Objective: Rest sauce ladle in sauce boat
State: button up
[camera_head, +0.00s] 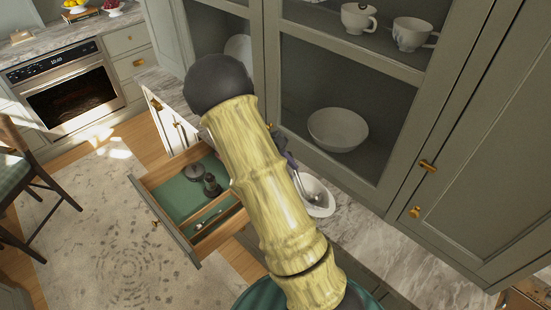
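A white sauce boat (325,207) stands on the marble counter just right of my arm; its left part is hidden behind the arm. A silver ladle (309,191) shows at the sauce boat, with its bowl end over or inside it; I cannot tell if it touches. Its handle runs up and left towards my gripper (291,162). Only a small dark piece of my gripper shows past the arm, above and left of the sauce boat. The fingers are hidden, so their opening and grip on the ladle cannot be seen.
An open drawer (150,197) with a green lining holds dark items and a small utensil, left of my arm. A glass-fronted cabinet (425,165) rises behind the counter, with a white bowl (338,129) and cups inside. Bare counter (400,262) lies to the right.

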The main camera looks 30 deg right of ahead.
jog(key=v, duration=0.6)
jog(key=shift+b, duration=0.45)
jog(key=shift+s, duration=0.1)
dwell(0.6)
jog(key=s+a+r+m+t+y, duration=0.2)
jog(key=s+a+m+t+y, duration=0.4)
jog(key=s+a, duration=0.5)
jog(key=s+m+t, duration=0.1)
jog(key=s+t, duration=0.1)
jog(key=s, duration=0.1)
jog(key=shift+a+r, duration=0.25)
jog(key=shift+r, duration=0.1)
jog(key=shift+w, duration=0.1)
